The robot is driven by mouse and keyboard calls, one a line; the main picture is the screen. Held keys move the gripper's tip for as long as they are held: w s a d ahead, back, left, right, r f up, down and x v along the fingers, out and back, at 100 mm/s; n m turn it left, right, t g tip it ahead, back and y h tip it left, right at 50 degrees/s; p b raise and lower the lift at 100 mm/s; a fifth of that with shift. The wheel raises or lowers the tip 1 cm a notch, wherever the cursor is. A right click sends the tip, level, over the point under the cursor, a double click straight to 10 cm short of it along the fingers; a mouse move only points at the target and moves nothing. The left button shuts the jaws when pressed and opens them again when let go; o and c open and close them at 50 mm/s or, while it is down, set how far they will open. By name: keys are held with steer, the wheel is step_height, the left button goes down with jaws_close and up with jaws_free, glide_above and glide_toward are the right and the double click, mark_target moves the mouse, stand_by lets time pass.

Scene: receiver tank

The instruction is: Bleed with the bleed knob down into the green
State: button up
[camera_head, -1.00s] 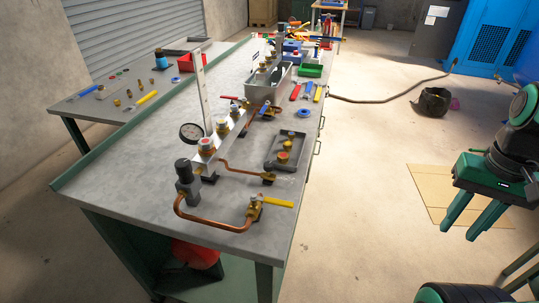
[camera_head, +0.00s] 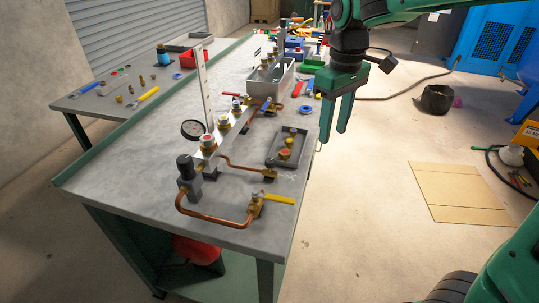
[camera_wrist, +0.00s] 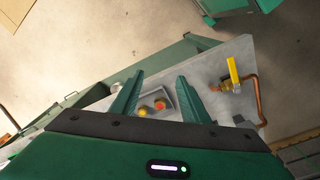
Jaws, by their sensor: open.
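Several round knobs with red or pale tops, such as the front one (camera_head: 207,142), sit along the manifold. A black knob (camera_head: 185,165) tops the block at the near end. I cannot tell which is the bleed knob. My gripper (camera_head: 332,135) is open and empty, pointing down by the bench's right edge, apart from the fittings. Its fingers also show in the wrist view (camera_wrist: 160,78).
A copper pipe (camera_head: 215,218) runs to a yellow-handled valve (camera_head: 280,199) at the front. A grey tray (camera_head: 272,158) with small parts lies right of the manifold and shows between my fingers in the wrist view. A tall pale upright plate (camera_head: 203,85) stands behind the gauge.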

mark_target(270, 160)
steer(key=w+a+n, duration=0.3)
steer(key=a+n, duration=0.2)
steer(key=a, duration=1)
step_height(270, 160, down, 11)
steer(key=shift+r, duration=0.15)
jaws_close()
